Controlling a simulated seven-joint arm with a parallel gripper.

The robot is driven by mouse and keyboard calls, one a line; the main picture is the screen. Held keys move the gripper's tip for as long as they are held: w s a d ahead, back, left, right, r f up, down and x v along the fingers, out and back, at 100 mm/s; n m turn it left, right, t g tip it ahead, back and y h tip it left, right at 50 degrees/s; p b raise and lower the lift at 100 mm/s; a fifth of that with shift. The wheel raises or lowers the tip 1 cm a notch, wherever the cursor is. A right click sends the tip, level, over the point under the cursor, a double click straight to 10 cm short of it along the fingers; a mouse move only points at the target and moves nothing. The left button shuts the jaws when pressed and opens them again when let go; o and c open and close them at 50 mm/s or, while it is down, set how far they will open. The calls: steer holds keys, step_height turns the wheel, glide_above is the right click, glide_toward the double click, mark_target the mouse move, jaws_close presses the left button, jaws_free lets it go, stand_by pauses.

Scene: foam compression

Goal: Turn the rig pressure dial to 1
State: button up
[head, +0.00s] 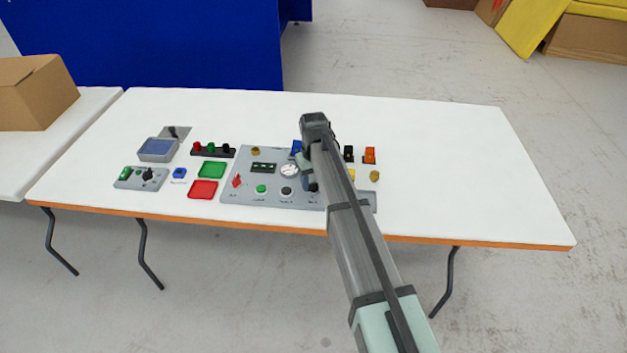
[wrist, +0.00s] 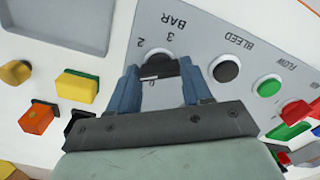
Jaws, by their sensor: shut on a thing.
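The rig pressure dial (wrist: 160,62) is a dark round knob on the grey panel (head: 276,152). In the wrist view it sits under the printed word BAR, with the numbers 2 and 3 beside it. My gripper (wrist: 158,74) has its two blue fingers on either side of the knob and is shut on it. The number 1 and the knob's pointer are not clearly seen, so I cannot tell its setting. In the head view my arm covers much of the panel's right side, and my gripper (head: 307,174) is over that part.
A black BLEED button (wrist: 226,69) and a green button (wrist: 269,87) are beside the dial. A white gauge (head: 289,170) and red switch (head: 237,181) are on the panel. Orange (head: 370,155) and yellow (head: 375,176) parts lie right. The table's right side is clear.

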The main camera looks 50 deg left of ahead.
mark_target(313, 183)
stand_by(0.3)
steer(key=o, duration=1.1)
steer(key=shift+c, duration=0.2)
steer(key=shift+r, duration=0.1)
step_height(313, 183, up, 14)
steer(key=shift+f, duration=0.2)
